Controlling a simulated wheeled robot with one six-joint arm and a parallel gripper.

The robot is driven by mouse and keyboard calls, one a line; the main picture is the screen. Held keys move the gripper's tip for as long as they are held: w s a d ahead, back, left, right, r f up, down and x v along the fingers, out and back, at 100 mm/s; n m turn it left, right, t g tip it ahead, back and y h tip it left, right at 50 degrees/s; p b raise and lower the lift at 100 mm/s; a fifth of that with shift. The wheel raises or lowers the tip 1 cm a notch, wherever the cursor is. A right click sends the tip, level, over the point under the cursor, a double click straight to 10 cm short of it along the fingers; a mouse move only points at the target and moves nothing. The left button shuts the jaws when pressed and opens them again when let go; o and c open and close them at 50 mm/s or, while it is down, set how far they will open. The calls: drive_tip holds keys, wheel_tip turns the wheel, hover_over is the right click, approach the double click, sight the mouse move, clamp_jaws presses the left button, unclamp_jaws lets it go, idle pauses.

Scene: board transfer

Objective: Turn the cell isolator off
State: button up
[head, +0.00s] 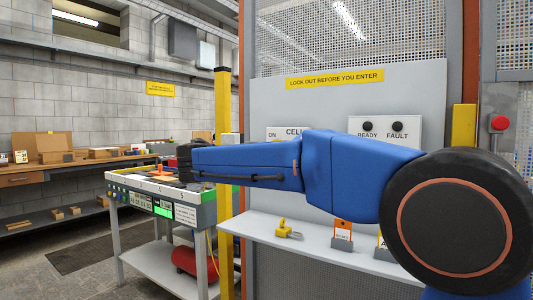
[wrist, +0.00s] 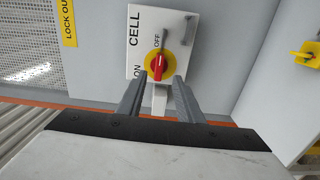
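The cell isolator shows in the wrist view as a red handle (wrist: 158,66) on a yellow disc, on a white plate (wrist: 143,22) marked CELL, ON and OFF. The picture is turned, so the lettering runs upward. In the head view my arm hides the isolator; only the plate's top edge (head: 273,134) shows.
A yellow padlock (head: 285,229) and tags (head: 343,231) are on the shelf (head: 262,222) below the panel. READY and FAULT indicators (head: 383,126) are right of the isolator. A yellow post (head: 223,110) and a workbench cart (head: 190,205) stand to the left.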

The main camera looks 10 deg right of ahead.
drive_tip(key=v, duration=0.8)
drive_tip(key=shift+s, duration=0.1)
